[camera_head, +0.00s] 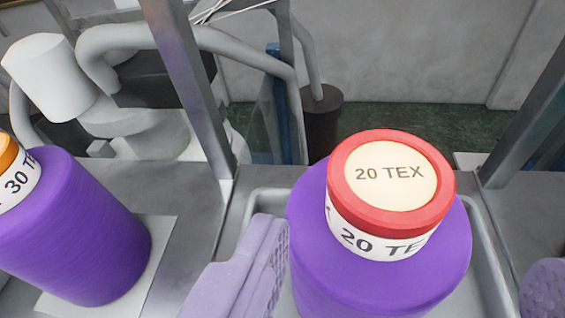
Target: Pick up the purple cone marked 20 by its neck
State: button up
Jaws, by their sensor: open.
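The purple cone marked 20 (375,280) stands upright in the lower right of the view. Its neck has a white band reading "20 TE" (370,238), topped by a red-rimmed cap (392,172) with a cream disc reading "20 TEX". The cone's base is cut off by the bottom edge. My gripper (400,285) is open. One pale purple finger shows left of the cone, and the tip of the other shows at the right edge. The cone lies between them, with visible room on the right. I cannot tell whether the left finger touches it.
A second purple cone (75,235), marked 30 with an orange top, stands on a pale square (150,285) at left. The 20 cone stands in a grey tray (265,202). Grey upright posts (190,90) flank it. White machinery (160,130) and a dark cylinder (321,120) are behind.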

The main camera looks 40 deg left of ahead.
aim_at(383, 161)
jog(key=x, duration=0.3)
jog(key=p+x, duration=0.1)
jog(key=x, duration=0.1)
jog(key=r+x, duration=0.1)
jog(key=x, duration=0.2)
jog(key=shift+w+a+f+p, duration=0.1)
jog(key=shift+w+a+p, duration=0.3)
jog(key=shift+a, duration=0.1)
jog(key=shift+s+d, duration=0.1)
jog(key=shift+s, duration=0.15)
jog(key=shift+f, duration=0.1)
grip_shut()
